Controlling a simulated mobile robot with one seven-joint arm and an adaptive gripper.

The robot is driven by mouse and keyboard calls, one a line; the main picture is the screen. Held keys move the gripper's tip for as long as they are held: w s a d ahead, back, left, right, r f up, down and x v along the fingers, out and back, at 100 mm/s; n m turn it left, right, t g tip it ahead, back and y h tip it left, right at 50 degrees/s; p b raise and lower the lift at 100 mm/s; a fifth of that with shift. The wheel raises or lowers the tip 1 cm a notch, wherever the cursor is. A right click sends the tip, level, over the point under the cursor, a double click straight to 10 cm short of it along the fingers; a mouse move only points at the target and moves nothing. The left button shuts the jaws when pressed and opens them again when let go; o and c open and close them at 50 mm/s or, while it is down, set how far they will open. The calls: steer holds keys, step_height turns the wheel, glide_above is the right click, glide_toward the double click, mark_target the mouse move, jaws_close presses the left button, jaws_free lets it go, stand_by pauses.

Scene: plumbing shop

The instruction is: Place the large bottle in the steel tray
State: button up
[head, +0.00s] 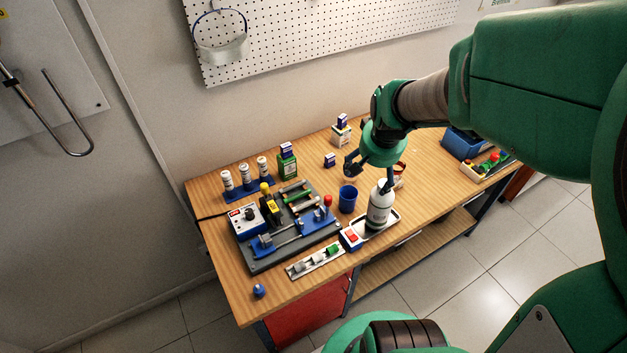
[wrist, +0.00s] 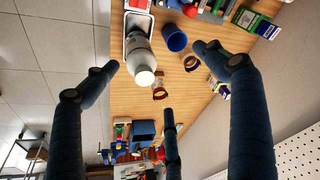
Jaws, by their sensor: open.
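The large bottle (head: 379,208), white and grey with a dark label band, stands upright in the steel tray (head: 395,217) near the table's front edge. In the wrist view the bottle (wrist: 141,55) covers much of the tray (wrist: 128,20), whose pale rim shows around it. My gripper (head: 369,177) is open and empty, above and behind the bottle. In the head view one finger overlaps the bottle's top; in the wrist view the spread fingers (wrist: 155,60) appear apart from it. The bottle's base contact is partly hidden by the tray's wall.
A blue cup (head: 348,198) stands left of the bottle, and a red-and-white switch box (head: 351,238) sits by the tray's left end. A fixture board (head: 286,228) fills the left table. A blue bin (head: 462,143) is at the right. Bare wood (head: 425,165) lies between.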

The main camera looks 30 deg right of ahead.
steer(key=s+a+r+n+t+y, duration=0.1)
steer(key=s+a+r+n, duration=0.2)
steer(key=s+a+r, duration=0.2)
steer(key=s+a+r+n+t+y, duration=0.1)
steer(key=s+a+r+n, duration=0.2)
steer(key=a+r, duration=0.9)
steer(key=s+a, duration=0.2)
steer(key=a, duration=0.4)
steer(key=shift+a+n+t, duration=0.15)
steer(key=shift+n+t, duration=0.15)
step_height(320, 180, down, 8)
steer(key=b, duration=0.8)
steer(key=shift+f, duration=0.2)
